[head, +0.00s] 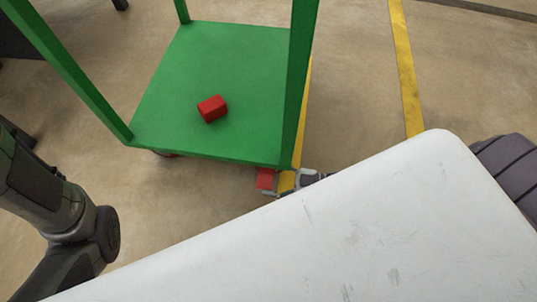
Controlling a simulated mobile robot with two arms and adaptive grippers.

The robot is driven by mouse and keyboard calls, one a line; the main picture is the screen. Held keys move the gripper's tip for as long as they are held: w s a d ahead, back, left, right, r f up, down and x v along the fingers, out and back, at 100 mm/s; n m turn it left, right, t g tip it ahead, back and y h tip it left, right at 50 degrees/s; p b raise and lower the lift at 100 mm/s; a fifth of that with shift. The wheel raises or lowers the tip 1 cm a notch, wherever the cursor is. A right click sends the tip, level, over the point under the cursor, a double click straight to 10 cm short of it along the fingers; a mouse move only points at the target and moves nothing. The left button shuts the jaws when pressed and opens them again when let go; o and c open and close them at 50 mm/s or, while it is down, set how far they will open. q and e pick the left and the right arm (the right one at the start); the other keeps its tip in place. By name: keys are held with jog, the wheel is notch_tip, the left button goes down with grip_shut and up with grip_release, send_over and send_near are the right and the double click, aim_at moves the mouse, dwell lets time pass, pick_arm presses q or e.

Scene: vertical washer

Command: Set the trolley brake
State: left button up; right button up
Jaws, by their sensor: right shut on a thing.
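The green trolley (170,100) stands at upper centre, with its flat shelf and corner posts in view. At its near right corner a small red piece (265,178), which looks like the brake pedal, sticks out below the shelf edge. My right gripper (282,182) is low at this corner, shut, with its fingers at the red piece. The wheel there is mostly hidden by the shelf and gripper. My left arm shows at the left edge; its gripper is out of view.
A red block (212,108) lies on the trolley shelf. A yellow floor line (404,65) runs at the right, and another yellow strip shows beside the trolley's right post. The concrete floor between the trolley and the right-hand line is clear.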

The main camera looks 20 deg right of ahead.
jog(key=shift+d+f+n, duration=0.1)
jog(key=shift+f+n, duration=0.05)
jog(key=shift+n, duration=0.15)
dwell(0.4)
jog(key=o, duration=1.6)
jog(key=shift+o, duration=0.2)
jog(key=v, duration=1.2)
